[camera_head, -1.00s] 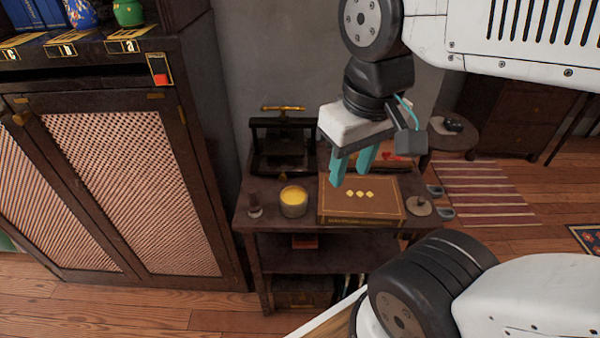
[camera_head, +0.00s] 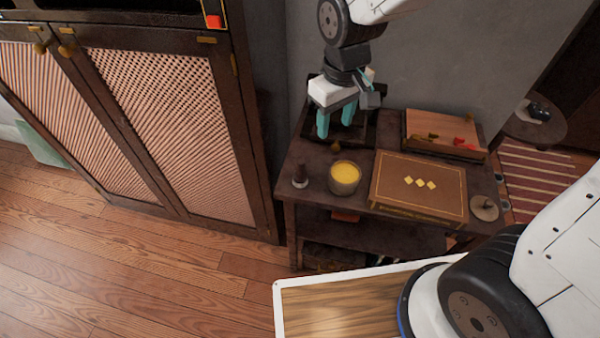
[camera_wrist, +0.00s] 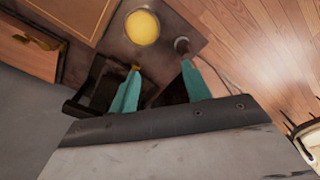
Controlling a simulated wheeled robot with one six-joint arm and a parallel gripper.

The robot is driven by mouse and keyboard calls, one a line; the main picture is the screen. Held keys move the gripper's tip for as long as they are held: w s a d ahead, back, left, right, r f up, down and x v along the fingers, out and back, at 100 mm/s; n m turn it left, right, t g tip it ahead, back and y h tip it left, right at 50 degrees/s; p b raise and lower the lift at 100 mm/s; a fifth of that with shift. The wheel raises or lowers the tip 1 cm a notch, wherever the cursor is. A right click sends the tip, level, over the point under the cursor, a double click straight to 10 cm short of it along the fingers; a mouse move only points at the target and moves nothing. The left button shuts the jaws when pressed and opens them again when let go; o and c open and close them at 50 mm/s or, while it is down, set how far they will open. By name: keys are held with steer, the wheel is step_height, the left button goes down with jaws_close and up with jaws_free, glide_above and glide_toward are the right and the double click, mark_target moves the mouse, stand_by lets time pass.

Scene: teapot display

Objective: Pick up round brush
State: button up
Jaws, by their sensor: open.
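A small upright piece with a dark top and a paler base, which looks like the round brush (camera_head: 300,177), stands at the front left corner of the dark side table (camera_head: 312,160). In the wrist view the brush (camera_wrist: 182,45) shows just beyond the right fingertip, apart from it. My gripper (camera_head: 336,124) has two teal fingers. It is open and empty, above the back left of the table, behind and a little right of the brush. The wrist view shows the gripper's spread fingers (camera_wrist: 161,70) with nothing between them.
A yellow-filled round pot (camera_head: 344,178) stands right of the brush, with a brown box (camera_head: 420,184) beyond it. A dark press (camera_head: 365,135) is behind, partly hidden by my gripper. An open wooden box (camera_head: 440,130) is at the back right. A cabinet (camera_head: 165,130) stands left.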

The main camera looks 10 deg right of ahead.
steer(key=n, duration=0.2)
glide_above(300, 160)
steer(key=f, duration=0.8)
steer(key=shift+d, duration=0.3)
steer(key=f, duration=0.8)
steer(key=shift+a, duration=0.3)
jaws_close()
steer(key=shift+r, duration=0.15)
